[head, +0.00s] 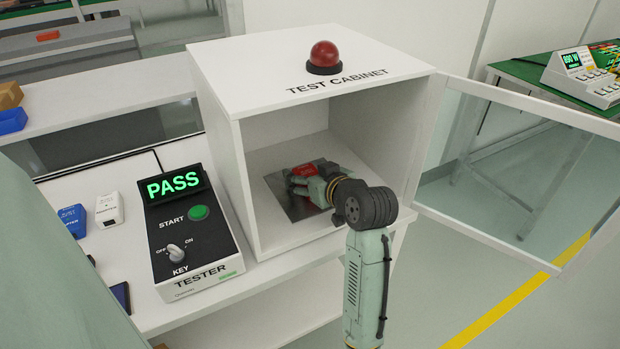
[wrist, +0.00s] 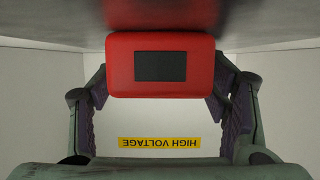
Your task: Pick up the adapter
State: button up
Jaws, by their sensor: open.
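A red block, apparently the adapter (head: 304,169), sits on a metal plate (head: 298,208) inside the test cabinet (head: 215,140). In the wrist view the red adapter (wrist: 118,68) has a dark rectangle on its face and lies between the two fingers. My gripper (head: 308,182) reaches in through the cabinet's open front. It is open, with a finger on each side of the adapter; whether they touch it I cannot tell. My gripper hides part of the adapter in the head view.
The cabinet's glass door (head: 520,170) stands open at right. A red dome lamp (head: 324,56) is on top. A tester (head: 190,230) showing PASS stands left, beside white (head: 109,210) and blue (head: 73,220) adapters. A HIGH VOLTAGE label (wrist: 160,143) is inside the cabinet.

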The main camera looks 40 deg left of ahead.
jog(key=shift+c, duration=0.5)
jog(key=c, duration=1.3)
